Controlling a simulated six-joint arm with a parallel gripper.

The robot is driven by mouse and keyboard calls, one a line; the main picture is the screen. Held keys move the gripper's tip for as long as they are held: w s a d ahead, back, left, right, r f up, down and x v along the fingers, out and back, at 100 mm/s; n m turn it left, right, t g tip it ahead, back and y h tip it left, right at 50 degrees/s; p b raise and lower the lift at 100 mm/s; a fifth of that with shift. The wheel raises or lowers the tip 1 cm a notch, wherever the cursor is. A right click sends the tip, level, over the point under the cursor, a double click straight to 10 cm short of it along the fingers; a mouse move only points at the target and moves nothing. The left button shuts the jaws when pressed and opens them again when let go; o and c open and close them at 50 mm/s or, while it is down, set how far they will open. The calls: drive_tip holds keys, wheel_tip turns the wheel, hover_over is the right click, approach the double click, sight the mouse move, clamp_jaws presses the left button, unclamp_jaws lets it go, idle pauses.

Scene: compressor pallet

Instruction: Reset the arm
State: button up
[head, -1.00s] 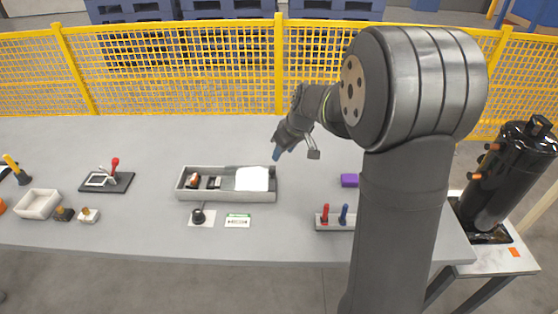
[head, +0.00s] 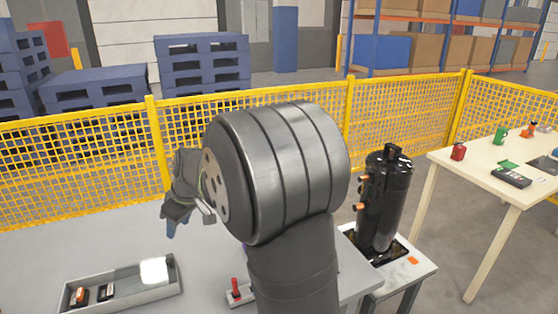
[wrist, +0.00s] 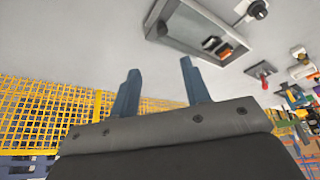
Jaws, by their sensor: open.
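In the head view my gripper (head: 170,229) hangs above the grey table (head: 120,248), behind and to the right of the grey tray. My large grey arm links fill the middle of the head view and hide part of the table.
The grey tray (head: 130,293) holds a white block (head: 154,271) and small dark and orange parts. A black compressor (head: 383,200) stands on a side table at right. A yellow mesh fence (head: 110,165) runs behind. A cream table (head: 470,160) stands far right.

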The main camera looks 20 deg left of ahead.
sight(169, 260)
drive_tip(key=x, duration=1.6)
drive_tip(key=shift+a, duration=0.15)
drive_tip(key=v, duration=1.7)
drive_tip(key=x, duration=1.7)
drive_tip(key=shift+s+a+f, duration=0.2)
drive_tip(key=shift+s, duration=0.05)
drive_tip(key=s+a, duration=1)
drive_tip(key=s, duration=0.1)
drive_tip(key=shift+a+r, duration=0.1)
drive_tip(key=shift+a, duration=0.25)
drive_tip(key=v, duration=1.6)
drive_tip(key=shift+w, duration=0.25)
drive_tip(key=shift+d, duration=0.1)
